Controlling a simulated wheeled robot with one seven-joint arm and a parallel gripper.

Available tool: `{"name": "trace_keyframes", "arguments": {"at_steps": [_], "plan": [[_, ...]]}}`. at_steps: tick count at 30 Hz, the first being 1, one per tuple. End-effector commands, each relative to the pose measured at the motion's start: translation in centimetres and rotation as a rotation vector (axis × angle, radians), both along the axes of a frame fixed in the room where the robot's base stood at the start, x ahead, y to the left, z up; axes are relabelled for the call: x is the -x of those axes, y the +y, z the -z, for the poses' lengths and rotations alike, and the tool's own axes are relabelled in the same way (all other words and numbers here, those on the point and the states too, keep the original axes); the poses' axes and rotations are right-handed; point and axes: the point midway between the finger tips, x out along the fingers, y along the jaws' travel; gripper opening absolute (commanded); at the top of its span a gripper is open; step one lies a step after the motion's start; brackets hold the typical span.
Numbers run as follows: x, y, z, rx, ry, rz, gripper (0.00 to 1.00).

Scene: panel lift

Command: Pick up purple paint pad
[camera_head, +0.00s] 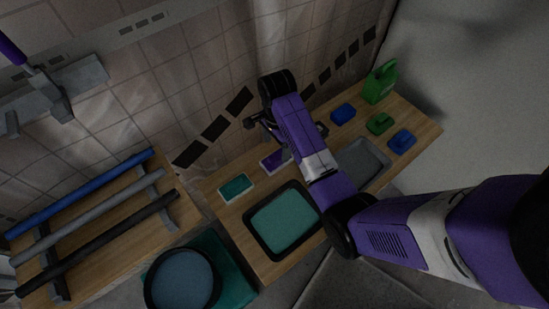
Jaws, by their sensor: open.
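The purple paint pad (271,162) lies on the wooden table (229,206), towards its back edge by the tiled wall. It is a small pad with a pale rim, and my arm hides its right part. My gripper (272,139) is open, just above and behind the pad in the picture. Whether the fingers touch the pad cannot be told from this view. No object shows between the fingers.
A teal pad (236,187) and a teal-filled black tray (285,222) are at left. A grey tray (364,164), blue blocks (343,113) (402,141), a green block (380,123) and a green jug (379,83) stand at right. The tiled wall is close behind.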

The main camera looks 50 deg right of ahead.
Motion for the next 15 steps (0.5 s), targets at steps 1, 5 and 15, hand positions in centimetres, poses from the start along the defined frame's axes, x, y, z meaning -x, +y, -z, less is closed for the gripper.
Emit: {"name": "trace_keyframes", "arguments": {"at_steps": [1,5,15], "plan": [[0.1,0.0,0.6,-0.001,0.002,0.001,0.75],[0.0,-0.1,1.9,0.0,0.001,0.0,0.75],[-0.3,-0.7,5.9,0.0,0.0,-0.002,0.75]]}}
